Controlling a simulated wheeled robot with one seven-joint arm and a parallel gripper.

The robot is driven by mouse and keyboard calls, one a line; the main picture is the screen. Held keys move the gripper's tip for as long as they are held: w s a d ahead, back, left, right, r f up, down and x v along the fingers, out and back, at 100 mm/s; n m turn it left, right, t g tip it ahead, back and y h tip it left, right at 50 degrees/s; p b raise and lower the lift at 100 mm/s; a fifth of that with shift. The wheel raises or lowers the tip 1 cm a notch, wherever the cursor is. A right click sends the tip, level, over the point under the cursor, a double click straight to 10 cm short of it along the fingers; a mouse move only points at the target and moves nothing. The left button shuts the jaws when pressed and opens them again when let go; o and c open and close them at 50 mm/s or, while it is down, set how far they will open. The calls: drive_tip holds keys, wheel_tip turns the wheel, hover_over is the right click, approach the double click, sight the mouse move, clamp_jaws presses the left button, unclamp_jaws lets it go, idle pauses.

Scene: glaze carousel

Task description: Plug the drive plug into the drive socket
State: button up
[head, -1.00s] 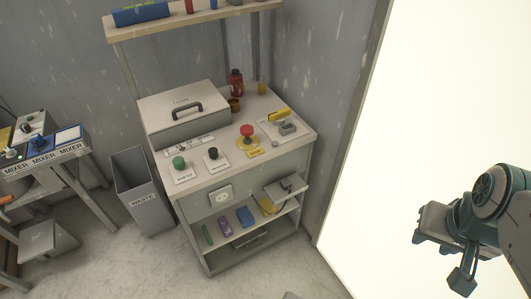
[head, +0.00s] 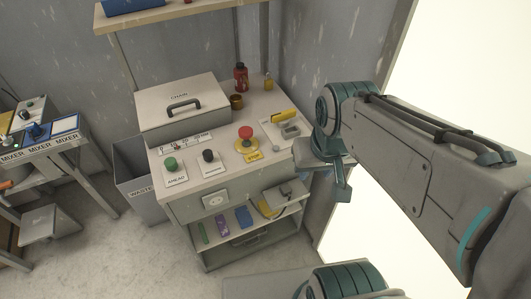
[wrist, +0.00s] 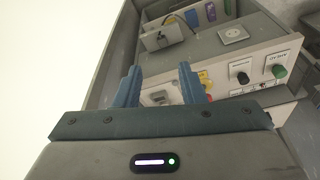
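The drive socket is a pale square plate with a round face (head: 215,198) on the front panel of the cabinet; it also shows at the top of the wrist view (wrist: 233,33). A grey box with a dark cable (head: 287,192) sits at the right end of the cabinet's front, and also shows in the wrist view (wrist: 165,38). I cannot make out the plug itself clearly there. My gripper (wrist: 159,68) is open, its two blue fingers apart with nothing between them. In the head view my gripper (head: 328,180) hangs to the right of the cabinet, apart from the box.
The cabinet top (head: 228,165) carries a red stop button (head: 246,134), a green knob (head: 170,164), a black knob (head: 208,156) and a lidded chain box (head: 180,103). The shelf below holds small coloured items (head: 222,225). A waste bin (head: 140,180) stands left. Floor in front is clear.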

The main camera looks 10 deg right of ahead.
drive_tip(key=shift+s+d, duration=0.15)
drive_tip(key=shift+d, duration=0.1)
drive_tip(key=o, duration=0.5)
drive_tip(key=shift+f, duration=0.1)
drive_tip(key=w+f+n+b, duration=0.1)
drive_tip(key=w+f+b, duration=0.1)
drive_tip(key=w+f, duration=0.4)
drive_tip(key=w+f+n+g+b, duration=0.1)
drive_tip(key=w+f+b, duration=0.1)
drive_tip(key=w+f, duration=0.5)
drive_tip(key=w+f+n+b, duration=0.1)
drive_tip(key=w+f+b, duration=0.1)
drive_tip(key=w+f, duration=0.5)
wheel_tip(320, 180, down, 5)
drive_tip(key=shift+f+n, duration=0.2)
drive_tip(key=shift+n, duration=0.1)
drive_tip(key=b, duration=0.2)
hover_over(286, 188)
drive_tip(key=f, duration=0.8)
drive_tip(key=shift+s+d+f, duration=0.1)
drive_tip(key=shift+s+f, duration=0.05)
drive_tip(key=shift+s, duration=0.15)
drive_tip(key=f, duration=0.1)
drive_tip(key=f+b, duration=0.1)
drive_tip(key=f, duration=0.3)
drive_tip(key=shift+w+f, duration=0.25)
drive_tip(key=shift+w, duration=0.1)
